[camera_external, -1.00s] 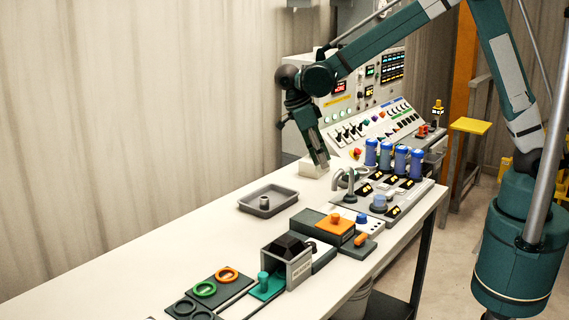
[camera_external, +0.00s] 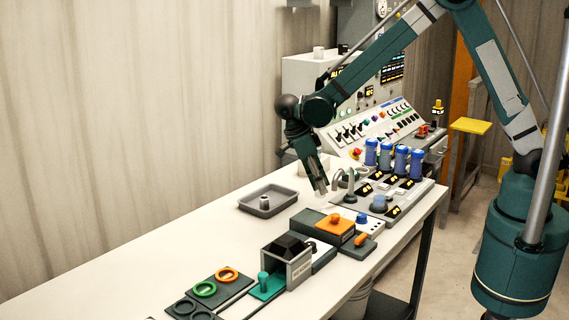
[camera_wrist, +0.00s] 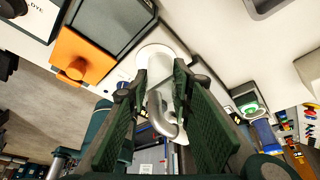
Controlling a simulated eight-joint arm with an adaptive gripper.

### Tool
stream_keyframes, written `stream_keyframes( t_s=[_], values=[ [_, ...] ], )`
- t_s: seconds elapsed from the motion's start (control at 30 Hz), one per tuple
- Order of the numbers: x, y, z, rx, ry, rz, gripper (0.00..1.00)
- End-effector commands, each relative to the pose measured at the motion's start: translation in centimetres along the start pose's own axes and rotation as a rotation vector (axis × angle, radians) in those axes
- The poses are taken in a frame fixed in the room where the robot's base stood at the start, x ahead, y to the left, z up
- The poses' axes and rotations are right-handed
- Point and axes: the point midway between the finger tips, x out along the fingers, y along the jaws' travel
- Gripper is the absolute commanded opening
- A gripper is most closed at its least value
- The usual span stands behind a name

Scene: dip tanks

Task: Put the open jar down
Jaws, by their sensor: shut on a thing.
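My gripper (camera_external: 323,188) points down close above the white bench top, left of the curved metal spouts (camera_external: 350,182). In the wrist view its two green fingers (camera_wrist: 158,100) are shut on a pale, whitish jar (camera_wrist: 158,66). The fingers hide part of the jar, and its open mouth is not clear. In the external view the jar is too pale to tell from the bench, so I cannot tell whether it touches the surface. A grey curved pipe (camera_wrist: 164,118) also shows between the fingers.
Several blue-capped cylinders (camera_external: 386,155) stand at the right. A dark block with an orange top (camera_external: 335,228) is in front. Bare white bench (camera_external: 190,240) lies to the left.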

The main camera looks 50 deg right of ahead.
Motion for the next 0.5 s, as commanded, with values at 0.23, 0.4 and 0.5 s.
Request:
stream_keyframes(
  t_s=[0.23,0.4,0.5],
  values=[
    [3.2,0.0,1.3,0.0,0.0,0.0,0.12],
    [3.9,0.0,1.6,0.0,0.0,0.0,0.12],
    [3.9,0.0,1.6,0.0,0.0,0.0,0.12]
  ],
)
